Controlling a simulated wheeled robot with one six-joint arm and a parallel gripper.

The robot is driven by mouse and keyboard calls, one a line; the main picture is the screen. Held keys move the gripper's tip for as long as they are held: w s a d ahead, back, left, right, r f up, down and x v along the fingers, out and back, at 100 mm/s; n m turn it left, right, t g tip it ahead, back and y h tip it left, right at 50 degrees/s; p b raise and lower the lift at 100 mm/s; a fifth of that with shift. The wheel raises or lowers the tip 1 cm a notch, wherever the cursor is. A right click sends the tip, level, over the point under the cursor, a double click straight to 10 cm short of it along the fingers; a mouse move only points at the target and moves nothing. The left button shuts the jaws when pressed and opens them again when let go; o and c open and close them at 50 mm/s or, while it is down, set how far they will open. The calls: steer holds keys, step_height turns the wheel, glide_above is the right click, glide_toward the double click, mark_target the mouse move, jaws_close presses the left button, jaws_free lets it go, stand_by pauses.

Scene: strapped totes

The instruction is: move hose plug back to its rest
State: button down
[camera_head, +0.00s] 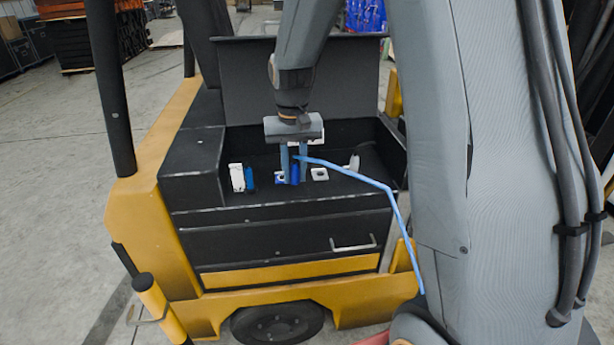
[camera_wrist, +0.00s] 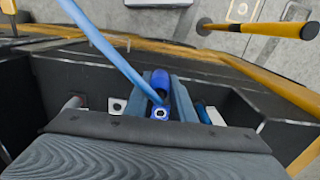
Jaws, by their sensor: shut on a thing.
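My gripper (camera_head: 294,160) points down into the open black compartment of a yellow and black truck. Its two fingers are shut on the blue hose plug (camera_head: 295,173). The plug also shows between the fingers in the wrist view (camera_wrist: 160,80). A light blue hose (camera_head: 350,173) runs from the plug to the right, then down past the truck's edge. A small blue square piece with a pale, holed face (camera_head: 280,179) is just left of the plug; it also shows in the wrist view (camera_wrist: 160,113). I cannot tell whether the plug touches it.
A white holed square (camera_head: 319,174) lies to the right of the plug. A white block (camera_head: 237,177) and a blue cylinder (camera_head: 250,178) stand to the left. A raised black lid (camera_head: 245,80) rises behind, and compartment walls surround the pieces.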

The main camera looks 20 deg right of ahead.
steer(key=s+f+b, duration=0.2)
steer(key=f+b, duration=0.2)
steer(key=f, duration=1.1)
steer(key=s+f+n+b, duration=0.1)
steer(key=s+f+b, duration=0.1)
steer(key=f, duration=1.3)
steer(key=s+f+n+b, duration=0.1)
steer(key=f+b, duration=0.4)
steer(key=f, duration=1)
steer(key=shift+s+d+f+b, duration=0.15)
steer(key=shift+s+f+b, duration=0.15)
steer(key=shift+s, duration=0.2)
steer(key=shift+r, duration=0.1)
